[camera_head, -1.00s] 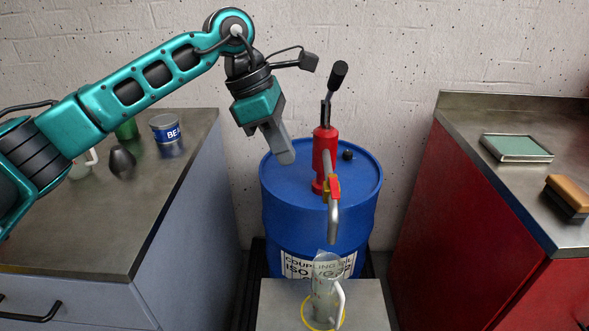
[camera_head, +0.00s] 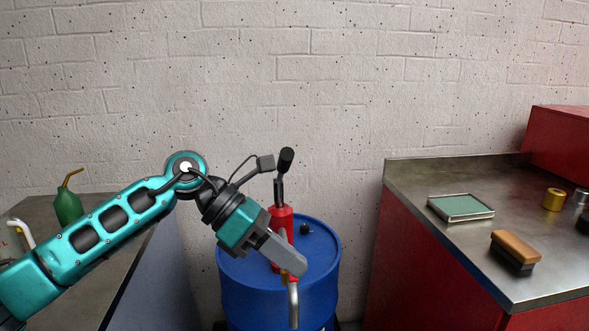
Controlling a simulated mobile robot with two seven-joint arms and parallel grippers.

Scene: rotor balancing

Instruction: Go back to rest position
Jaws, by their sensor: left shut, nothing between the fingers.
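My left gripper (camera_head: 293,264) is shut and empty. Its arm comes in from the left, and its fingers point down and to the right, in front of the red hand pump (camera_head: 283,217) in the picture. I cannot tell whether they touch the pump. The pump stands on the blue drum (camera_head: 322,262) and its metal spout (camera_head: 293,305) hangs at the drum's front. My right gripper is not in view.
A grey-topped bench at left (camera_head: 32,207) holds a green oil can (camera_head: 68,207). A red cabinet bench (camera_head: 397,172) at right holds a green-topped tray (camera_head: 461,207), a brush (camera_head: 515,250) and a brass cylinder (camera_head: 553,199). The wall behind is bare.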

